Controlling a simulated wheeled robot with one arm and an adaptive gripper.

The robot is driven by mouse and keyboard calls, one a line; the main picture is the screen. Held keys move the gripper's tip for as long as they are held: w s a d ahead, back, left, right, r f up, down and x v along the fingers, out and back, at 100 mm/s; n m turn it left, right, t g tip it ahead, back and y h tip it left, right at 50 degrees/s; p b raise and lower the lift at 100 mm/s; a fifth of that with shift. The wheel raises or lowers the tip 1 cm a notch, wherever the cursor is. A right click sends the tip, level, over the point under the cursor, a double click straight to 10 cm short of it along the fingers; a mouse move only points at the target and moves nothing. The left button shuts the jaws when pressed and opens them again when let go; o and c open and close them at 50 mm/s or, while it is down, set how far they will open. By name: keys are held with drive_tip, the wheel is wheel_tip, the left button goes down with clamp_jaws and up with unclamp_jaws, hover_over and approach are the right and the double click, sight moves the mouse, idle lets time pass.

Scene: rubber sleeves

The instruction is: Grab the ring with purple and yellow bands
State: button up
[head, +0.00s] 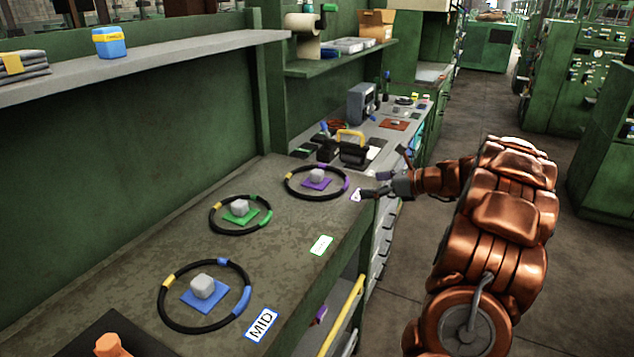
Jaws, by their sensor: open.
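Three black rings lie on the workbench in the head view. The ring with purple and yellow bands (291,193) is the farthest one. It lies flat around a purple square with a grey block (316,176) on it. My gripper (362,193) is open and empty just right of this ring, near the bench's right edge. Whether its fingers touch the ring cannot be told. The ring with green and yellow bands (238,232) lies in the middle. The ring with blue and yellow bands (162,309) is nearest.
A black toolbox with a yellow handle (351,151) stands behind the far ring. A green-edged label (321,245) and a MID label (262,324) lie along the bench's right edge. An orange object (108,345) is at the near left. A shelf (150,62) overhangs the left side.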

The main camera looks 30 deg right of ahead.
sight(345, 189)
drive_tip(key=shift+a+p+x, duration=0.1)
drive_tip(key=shift+p+x, duration=0.25)
drive_tip(key=shift+x, duration=1.3)
drive_tip(key=shift+a+p+x, duration=0.15)
drive_tip(key=shift+p+x, duration=0.2)
drive_tip(key=shift+x, duration=1.35)
drive_tip(key=shift+s+f, duration=0.15)
drive_tip(key=shift+s, duration=0.05)
drive_tip(key=shift+c, duration=0.4)
drive_tip(key=c, duration=1.5)
